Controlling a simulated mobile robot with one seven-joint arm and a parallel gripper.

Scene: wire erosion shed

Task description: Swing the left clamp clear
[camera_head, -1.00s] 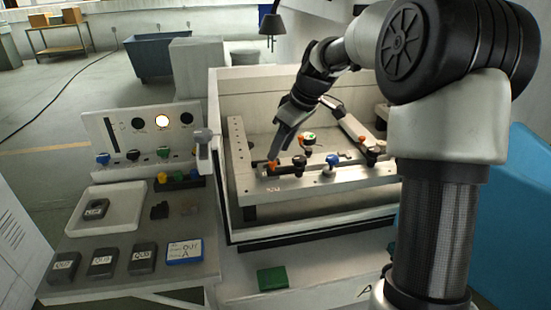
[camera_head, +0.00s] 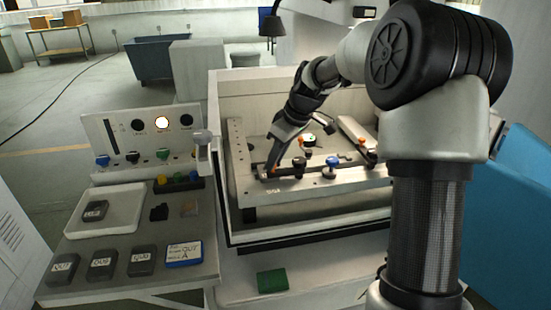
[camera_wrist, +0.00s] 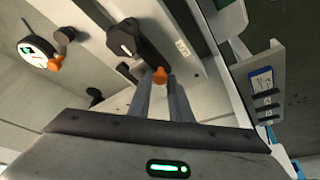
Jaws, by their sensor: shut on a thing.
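The left clamp is a black arm with a round black knob (camera_head: 299,163) on the pale fixture plate (camera_head: 330,185) inside the machine tank. In the wrist view its black body (camera_wrist: 127,40) bears a white mark, and its orange tip (camera_wrist: 160,73) sits between my fingers. My gripper (camera_head: 271,170) is at the left end of this clamp, pointing down, with its fingers (camera_wrist: 160,92) shut on the orange tip. My fingers partly hide the tip in the head view.
A round green-and-white dial (camera_head: 309,137) stands behind the clamp, with an orange-tipped part beside it. A blue knob (camera_head: 332,160) and another orange-tipped part (camera_head: 361,142) lie to the right. A control panel (camera_head: 100,125) and a tray (camera_head: 75,222) are at the left.

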